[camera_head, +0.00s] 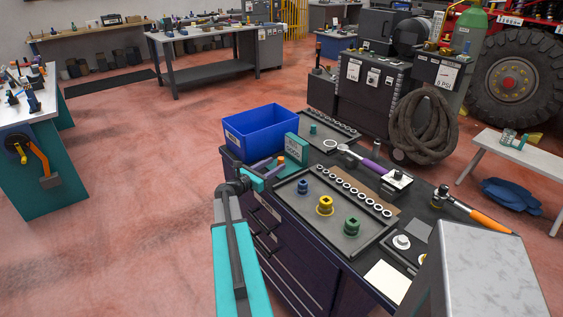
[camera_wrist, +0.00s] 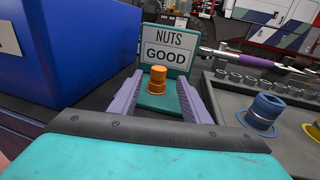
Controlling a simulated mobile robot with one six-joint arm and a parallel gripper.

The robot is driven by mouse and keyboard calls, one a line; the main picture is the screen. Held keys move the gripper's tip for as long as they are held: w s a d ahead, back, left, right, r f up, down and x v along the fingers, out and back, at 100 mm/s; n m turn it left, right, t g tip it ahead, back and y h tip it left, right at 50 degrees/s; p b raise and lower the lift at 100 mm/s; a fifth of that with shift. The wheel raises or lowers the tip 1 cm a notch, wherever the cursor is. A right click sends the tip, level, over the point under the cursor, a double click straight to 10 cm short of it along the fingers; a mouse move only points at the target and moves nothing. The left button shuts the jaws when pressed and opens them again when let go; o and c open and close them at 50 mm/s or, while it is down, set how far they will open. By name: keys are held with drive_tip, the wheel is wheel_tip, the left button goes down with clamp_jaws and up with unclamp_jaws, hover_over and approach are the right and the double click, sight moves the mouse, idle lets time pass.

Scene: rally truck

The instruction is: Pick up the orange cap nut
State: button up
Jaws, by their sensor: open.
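The orange cap nut (camera_wrist: 157,78) stands upright on a teal holder (camera_wrist: 152,101) whose upright plate reads "NUTS GOOD". In the wrist view my gripper (camera_wrist: 160,82) is open, with its two purple fingers pointing at the nut. The nut appears between the fingertips with a gap on each side, and I see no contact. In the head view my gripper (camera_head: 269,167) is at the left edge of the workbench, with the small orange nut (camera_head: 281,159) just beyond its fingers. The teal holder (camera_head: 297,148) stands behind, its base mostly hidden.
A blue bin (camera_head: 262,131) stands close behind and left of the holder. To the right, a dark tray (camera_head: 334,239) holds blue, yellow and green sockets and a row of rings. A purple-handled wrench (camera_head: 370,164) lies beyond. Open floor lies left of the bench.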

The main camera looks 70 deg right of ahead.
sight(279, 161)
idle(0.3)
drive_tip(key=shift+p+x, duration=1.05)
drive_tip(key=shift+x, duration=1.55)
drive_tip(key=shift+w, duration=0.15)
drive_tip(key=shift+c, duration=0.4)
drive_tip(key=shift+r, duration=0.1)
clamp_jaws()
